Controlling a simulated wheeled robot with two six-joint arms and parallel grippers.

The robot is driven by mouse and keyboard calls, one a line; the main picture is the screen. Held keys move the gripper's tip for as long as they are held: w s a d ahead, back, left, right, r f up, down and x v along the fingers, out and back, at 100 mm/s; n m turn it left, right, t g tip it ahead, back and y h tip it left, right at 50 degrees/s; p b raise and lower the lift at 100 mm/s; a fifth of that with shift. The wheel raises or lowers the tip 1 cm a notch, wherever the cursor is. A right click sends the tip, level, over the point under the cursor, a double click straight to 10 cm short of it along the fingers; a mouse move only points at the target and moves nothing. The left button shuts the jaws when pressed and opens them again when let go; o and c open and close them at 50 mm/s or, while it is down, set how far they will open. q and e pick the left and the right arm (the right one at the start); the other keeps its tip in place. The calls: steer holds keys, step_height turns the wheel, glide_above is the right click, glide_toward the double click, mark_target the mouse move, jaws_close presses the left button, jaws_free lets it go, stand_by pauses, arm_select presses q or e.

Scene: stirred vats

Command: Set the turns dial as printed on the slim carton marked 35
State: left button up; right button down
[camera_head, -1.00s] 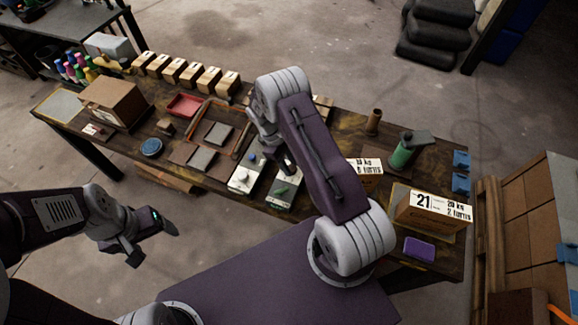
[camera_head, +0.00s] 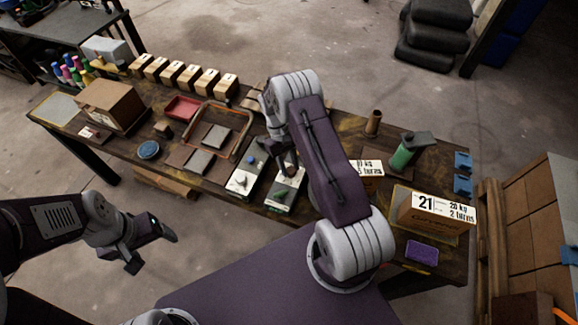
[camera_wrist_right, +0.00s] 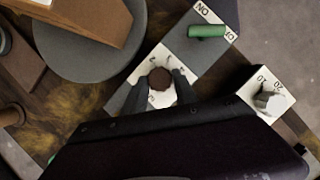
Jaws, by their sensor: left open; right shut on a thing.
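My right gripper (camera_head: 287,166) reaches down over the right-hand control box (camera_head: 282,193). In the right wrist view its fingers (camera_wrist_right: 160,87) are shut on a round brown knob, the turns dial (camera_wrist_right: 160,79), which stands on a white plate with printed numbers; the pointer is not readable. A green lever (camera_wrist_right: 208,31) by ON marking is on the same box. A carton (camera_head: 370,167) printed "kg, 5 turns" is partly behind my right arm, its large number hidden. Another carton (camera_head: 430,212) reads 21, 20 kg, 2 turns. My left gripper (camera_head: 153,252) is open and empty, off the table's front left.
The left-hand control box (camera_head: 243,176) has a pale knob, which shows beside 10 and 20 in the right wrist view (camera_wrist_right: 267,100). A green bottle-like object (camera_head: 405,153), a brown cylinder (camera_head: 373,122) and a purple block (camera_head: 421,253) stand to the right.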

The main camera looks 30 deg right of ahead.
steer(key=shift+s, duration=0.1)
steer(key=c, duration=1)
jaws_free()
steer(key=shift+o, duration=0.2)
steer(key=shift+w+r, duration=0.2)
steer(key=shift+r, duration=0.15)
steer(key=b+v, duration=0.1)
steer(key=v, duration=0.7)
steer(key=shift+r, duration=0.15)
